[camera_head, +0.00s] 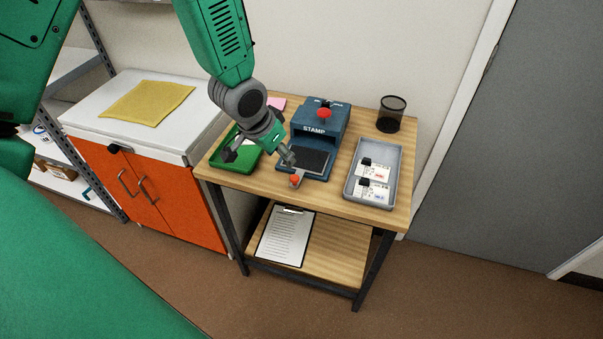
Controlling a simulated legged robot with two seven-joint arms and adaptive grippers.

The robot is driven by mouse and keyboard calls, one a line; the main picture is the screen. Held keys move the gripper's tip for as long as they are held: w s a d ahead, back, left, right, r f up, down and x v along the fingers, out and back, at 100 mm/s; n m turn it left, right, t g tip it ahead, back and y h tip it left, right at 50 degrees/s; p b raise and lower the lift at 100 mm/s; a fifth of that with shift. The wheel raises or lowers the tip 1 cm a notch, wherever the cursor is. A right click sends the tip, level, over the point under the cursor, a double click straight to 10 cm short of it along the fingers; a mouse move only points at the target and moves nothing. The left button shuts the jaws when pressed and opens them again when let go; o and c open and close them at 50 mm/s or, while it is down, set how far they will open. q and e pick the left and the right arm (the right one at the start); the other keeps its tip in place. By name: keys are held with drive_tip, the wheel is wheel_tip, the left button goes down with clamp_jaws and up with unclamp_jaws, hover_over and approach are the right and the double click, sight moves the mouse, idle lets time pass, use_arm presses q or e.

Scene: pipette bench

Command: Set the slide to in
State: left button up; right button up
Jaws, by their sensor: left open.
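The blue stamp machine (320,122), labelled STAMP, stands on the wooden table, with a red knob on top. Its slide (306,160), a dark plate in a blue frame, sticks out of the front. A small red knob (294,179) sits on a tab at the slide's front end. My left gripper (262,157) is open and empty, with its fingers spread just left of the slide, over the green tray's right side. One finger is close to the slide's left edge; whether it touches cannot be told. My right gripper is not in view.
A green tray (217,159) lies left of the machine, partly hidden by my gripper. A grey tray (350,188) with cards stands at the right. A black mesh cup (391,114) is behind it. A clipboard (286,236) lies on the lower shelf. The table's front edge is clear.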

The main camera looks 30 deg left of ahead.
sight(294, 177)
use_arm(q)
drive_tip(key=x, duration=1.2)
drive_tip(key=shift+d, duration=0.2)
drive_tip(key=shift+a+f, duration=0.15)
drive_tip(key=shift+a, duration=0.1)
drive_tip(key=shift+a, duration=0.1)
clamp_jaws()
